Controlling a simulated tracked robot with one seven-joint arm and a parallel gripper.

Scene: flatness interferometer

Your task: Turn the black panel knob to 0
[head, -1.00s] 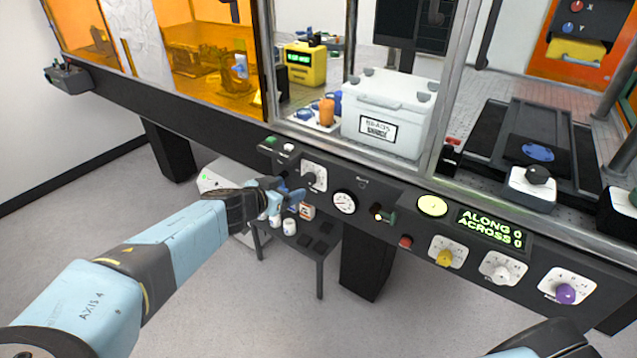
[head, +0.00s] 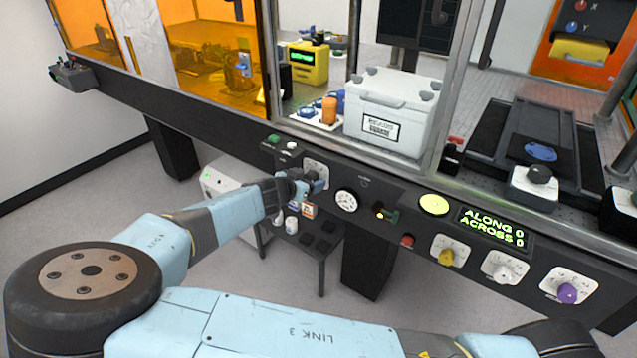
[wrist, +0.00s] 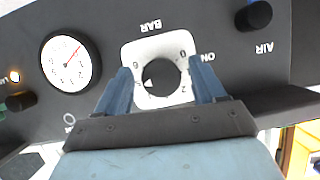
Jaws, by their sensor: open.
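The black panel knob (wrist: 161,77) sits on a white square dial plate (wrist: 158,44) under an upside-down BAR label in the wrist view. A white pointer mark on the knob is toward the left of the picture. The printed digits are small and partly covered; one at the upper right looks like 0. My gripper (wrist: 162,76) is open, with one blue finger on each side of the knob. I cannot tell whether the fingers touch it. In the head view my gripper (head: 314,184) is at the dial plate (head: 315,169) and hides most of the knob.
A round gauge (wrist: 70,62) with a red needle is left of the plate in the wrist view. Another black knob (wrist: 254,15), near an AIR label, is at the right. Yellow (head: 446,256), white (head: 502,272) and purple (head: 568,293) knobs are farther right along the panel.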

